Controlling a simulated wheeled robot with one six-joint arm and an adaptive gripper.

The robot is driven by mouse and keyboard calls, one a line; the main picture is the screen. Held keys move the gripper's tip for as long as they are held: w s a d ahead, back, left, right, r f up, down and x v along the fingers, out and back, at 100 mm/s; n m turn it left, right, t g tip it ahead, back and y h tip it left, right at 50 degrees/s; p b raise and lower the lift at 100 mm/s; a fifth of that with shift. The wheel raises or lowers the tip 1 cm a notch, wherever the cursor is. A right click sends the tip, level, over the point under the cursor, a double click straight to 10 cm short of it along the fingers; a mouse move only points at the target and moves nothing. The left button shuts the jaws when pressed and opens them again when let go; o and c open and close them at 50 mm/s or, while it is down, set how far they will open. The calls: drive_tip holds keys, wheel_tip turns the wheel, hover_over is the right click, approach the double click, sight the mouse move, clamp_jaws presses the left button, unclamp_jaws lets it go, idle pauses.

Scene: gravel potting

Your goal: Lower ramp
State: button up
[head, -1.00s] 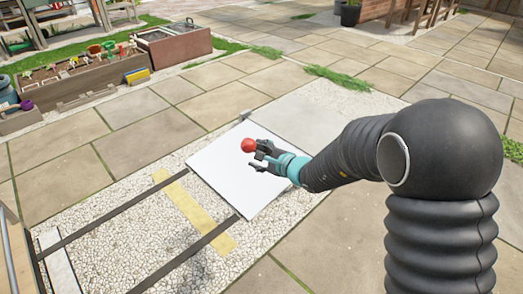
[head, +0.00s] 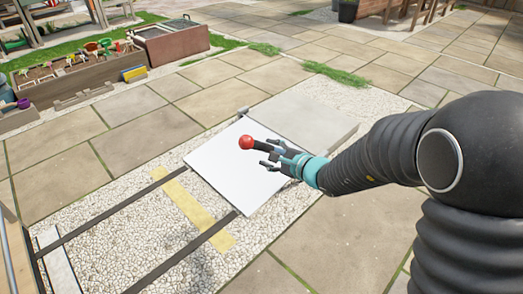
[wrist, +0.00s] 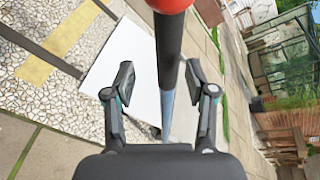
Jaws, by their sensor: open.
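A white flat panel (head: 225,178), likely the ramp, lies over the gravel in front of a grey slab (head: 310,118). I cannot tell how steeply it tilts. A lever with a red ball knob (head: 246,142) and a dark shaft stands over the panel. In the wrist view the red knob (wrist: 170,4) is at the top edge, and the shaft runs down between my fingers. My gripper (head: 268,158) is open beside the lever, to the right of the knob. In the wrist view its fingers (wrist: 160,88) are spread on both sides of the shaft, with visible gaps.
Two dark rails (head: 105,218) run over the gravel towards the panel, crossed by a yellow strip (head: 195,208). A wooden planter (head: 75,80) and a brown box (head: 172,42) stand at the back left. Paving on the right is clear.

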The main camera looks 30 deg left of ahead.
drive_tip(key=v, duration=0.6)
drive_tip(key=shift+d, duration=0.25)
drive_tip(key=shift+s, duration=0.1)
drive_tip(key=s+d+f+n+g+h, duration=0.1)
drive_tip(key=s+f+n+g, duration=0.3)
drive_tip(key=s, duration=0.4)
drive_tip(key=s+d+r+n+g+h+p, duration=0.2)
drive_tip(key=s+d+r+n+h, duration=0.25)
drive_tip(key=d, duration=0.45)
drive_tip(key=s+d+r+n+t+h+p, duration=0.1)
drive_tip(key=d+r+t+h+p, duration=0.1)
drive_tip(key=d+r, duration=0.4)
drive_tip(key=s+d+r+n+t+h+p, duration=0.1)
drive_tip(key=d+r, duration=0.5)
drive_tip(key=d, duration=0.8)
drive_tip(key=s+d+r+n+t+h+p, duration=0.1)
drive_tip(key=s+d+r+t+h+p, duration=0.2)
drive_tip(key=d, duration=0.7)
wheel_tip(320, 180, up, 4)
drive_tip(key=t+h+p, duration=0.1)
drive_tip(key=h+p, duration=0.1)
drive_tip(key=shift+p, duration=0.35)
